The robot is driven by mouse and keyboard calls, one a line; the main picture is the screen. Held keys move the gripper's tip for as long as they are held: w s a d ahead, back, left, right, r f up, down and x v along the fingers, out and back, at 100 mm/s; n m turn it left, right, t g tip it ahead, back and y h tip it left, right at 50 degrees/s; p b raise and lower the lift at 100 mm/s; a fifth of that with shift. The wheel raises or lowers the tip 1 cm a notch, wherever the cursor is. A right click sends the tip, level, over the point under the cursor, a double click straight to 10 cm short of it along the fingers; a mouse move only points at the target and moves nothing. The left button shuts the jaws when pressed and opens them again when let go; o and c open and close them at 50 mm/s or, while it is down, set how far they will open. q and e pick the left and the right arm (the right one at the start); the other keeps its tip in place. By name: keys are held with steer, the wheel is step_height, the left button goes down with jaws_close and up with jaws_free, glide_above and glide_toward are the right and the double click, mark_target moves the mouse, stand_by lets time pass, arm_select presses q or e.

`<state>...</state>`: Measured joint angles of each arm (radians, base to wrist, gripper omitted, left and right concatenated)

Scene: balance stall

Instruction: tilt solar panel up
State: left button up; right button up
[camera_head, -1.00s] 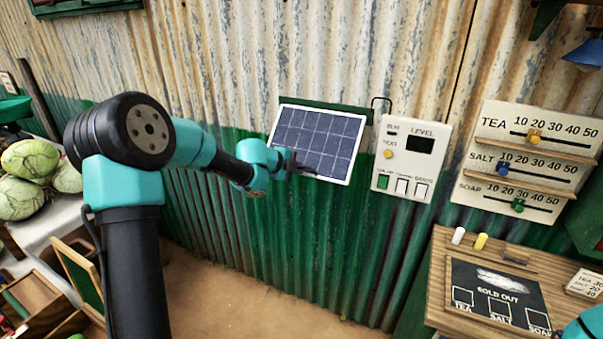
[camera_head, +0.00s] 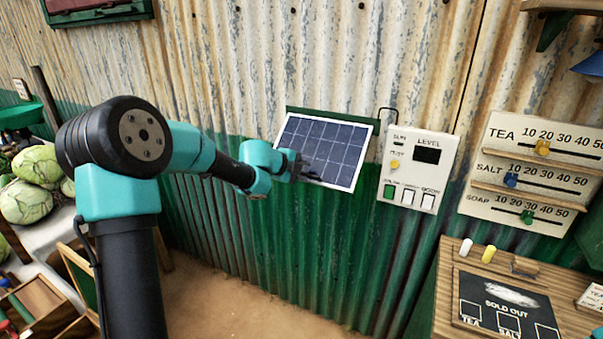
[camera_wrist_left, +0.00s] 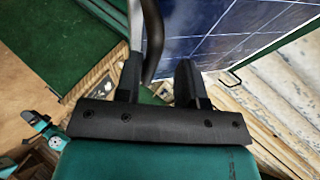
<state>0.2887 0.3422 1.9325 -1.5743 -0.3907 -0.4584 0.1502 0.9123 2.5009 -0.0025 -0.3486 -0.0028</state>
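The solar panel (camera_head: 322,146), dark blue cells in a pale frame, is mounted slanted on the corrugated wall. My left gripper (camera_head: 311,173) is at its lower left part, in front of it in the head view. In the left wrist view the fingers of my left gripper (camera_wrist_left: 159,82) stand apart, with no object clearly held between them. The panel (camera_wrist_left: 222,32) fills the upper middle there, just beyond the fingers. Whether a finger touches the panel's edge cannot be told. My right gripper is not seen in the head view.
A white meter box (camera_head: 417,170) marked LEVEL hangs right of the panel. A price slider board (camera_head: 535,170) is further right. A wooden counter (camera_head: 450,257) with a SOLD OUT slate (camera_head: 505,300) stands at lower right. Cabbages (camera_head: 28,198) lie at the left.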

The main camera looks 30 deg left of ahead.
arm_select(q)
steer(key=shift+f, duration=0.15)
steer(key=v, duration=1.7)
steer(key=shift+s, duration=0.2)
